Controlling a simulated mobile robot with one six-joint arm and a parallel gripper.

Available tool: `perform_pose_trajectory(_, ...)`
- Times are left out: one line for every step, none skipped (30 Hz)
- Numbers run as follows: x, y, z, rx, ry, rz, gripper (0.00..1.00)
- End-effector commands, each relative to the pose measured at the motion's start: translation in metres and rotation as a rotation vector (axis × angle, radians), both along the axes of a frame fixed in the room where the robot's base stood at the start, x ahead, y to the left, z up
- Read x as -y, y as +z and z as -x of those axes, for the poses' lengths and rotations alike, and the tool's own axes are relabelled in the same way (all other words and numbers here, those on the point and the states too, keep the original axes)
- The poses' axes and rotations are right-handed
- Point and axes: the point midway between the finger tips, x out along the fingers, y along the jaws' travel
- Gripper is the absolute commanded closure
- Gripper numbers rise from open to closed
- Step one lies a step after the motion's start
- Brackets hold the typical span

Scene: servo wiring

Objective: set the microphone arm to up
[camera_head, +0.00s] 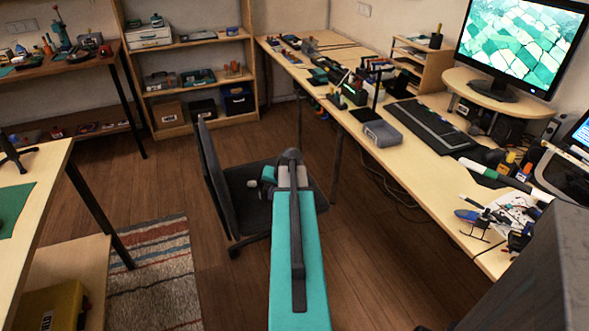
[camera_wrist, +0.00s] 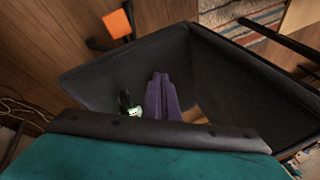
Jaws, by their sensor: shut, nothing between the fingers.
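I cannot pick out the microphone arm with certainty. A long pale rod with a green part (camera_head: 492,174) lies or leans across the right end of the long desk, and it may be this arm; its joints are too small to tell. The wrist view does not show it. My gripper (camera_wrist: 160,76) shows purple fingers closed together with nothing between them. It is over the black office chair (camera_wrist: 240,85), well apart from the desk. In the head view my teal arm hides the fingers.
The chair (camera_head: 215,180) stands close to the long desk (camera_head: 345,121). The desk holds a keyboard (camera_head: 432,125), a grey box (camera_head: 382,133), a monitor (camera_head: 522,45) and a small helicopter model (camera_head: 478,217). A striped rug (camera_head: 155,275) and open wooden floor lie to the left.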

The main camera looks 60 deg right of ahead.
Motion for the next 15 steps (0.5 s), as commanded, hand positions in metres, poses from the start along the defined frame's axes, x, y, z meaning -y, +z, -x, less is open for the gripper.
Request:
perform_pose_trajectory(0.023,0.014,0.009,0.021,-0.035,0.015,1.00)
perform_pose_trajectory(0.034,0.021,0.015,0.033,-0.054,0.023,1.00)
perform_pose_trajectory(0.049,0.032,0.022,0.048,-0.078,0.035,1.00)
perform_pose_trajectory(0.060,0.040,0.029,0.059,-0.096,0.043,1.00)
perform_pose_trajectory(0.070,0.048,0.035,0.070,-0.114,0.050,1.00)
perform_pose_trajectory(0.082,0.058,0.043,0.084,-0.135,0.061,1.00)
perform_pose_trajectory(0.091,0.064,0.049,0.093,-0.151,0.068,1.00)
perform_pose_trajectory(0.099,0.071,0.055,0.101,-0.165,0.074,1.00)
perform_pose_trajectory(0.108,0.079,0.062,0.111,-0.181,0.084,1.00)
perform_pose_trajectory(0.114,0.084,0.067,0.118,-0.193,0.089,1.00)
perform_pose_trajectory(0.119,0.089,0.071,0.124,-0.202,0.094,1.00)
perform_pose_trajectory(0.125,0.094,0.076,0.131,-0.214,0.100,1.00)
perform_pose_trajectory(0.129,0.098,0.079,0.136,-0.221,0.103,1.00)
perform_pose_trajectory(0.132,0.101,0.081,0.140,-0.226,0.106,1.00)
perform_pose_trajectory(0.134,0.103,0.084,0.142,-0.232,0.108,1.00)
